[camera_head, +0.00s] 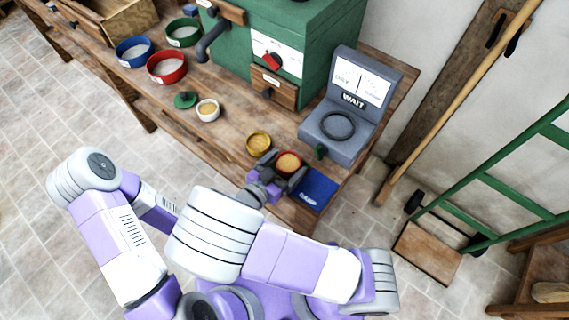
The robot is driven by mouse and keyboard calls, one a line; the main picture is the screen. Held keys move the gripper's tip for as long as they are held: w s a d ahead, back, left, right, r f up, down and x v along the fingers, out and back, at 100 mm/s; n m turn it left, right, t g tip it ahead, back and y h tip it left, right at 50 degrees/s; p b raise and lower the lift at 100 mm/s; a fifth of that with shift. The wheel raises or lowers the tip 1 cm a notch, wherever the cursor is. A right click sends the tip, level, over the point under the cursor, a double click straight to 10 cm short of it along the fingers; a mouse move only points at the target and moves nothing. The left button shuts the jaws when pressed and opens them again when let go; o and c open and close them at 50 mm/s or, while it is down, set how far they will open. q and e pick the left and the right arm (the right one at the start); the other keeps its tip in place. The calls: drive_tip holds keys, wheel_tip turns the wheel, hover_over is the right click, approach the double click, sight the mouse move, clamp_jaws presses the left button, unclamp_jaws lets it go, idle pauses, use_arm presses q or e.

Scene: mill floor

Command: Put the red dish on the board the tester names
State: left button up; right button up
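The small red dish (289,161), with tan contents, is at the front of the bench. My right gripper (287,166) has a dark finger on either side of it; whether they press on it or stand just apart, I cannot tell. A blue board (316,190) with a white mark lies just right of the gripper.
Blue (134,52), red (167,67) and green (184,33) bowls and a green machine (275,40) stand behind.

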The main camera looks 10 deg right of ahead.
drive_tip(key=shift+o, duration=0.5)
drive_tip(key=shift+r, duration=0.1)
drive_tip(key=shift+s+a+r, duration=0.1)
drive_tip(key=shift+a+r, duration=0.05)
drive_tip(key=p+v, duration=0.3)
drive_tip(key=v, duration=0.8)
drive_tip(key=shift+s+a+p, duration=0.2)
drive_tip(key=shift+a+p, duration=0.05)
drive_tip(key=shift+p, duration=0.15)
drive_tip(key=shift+s, duration=0.1)
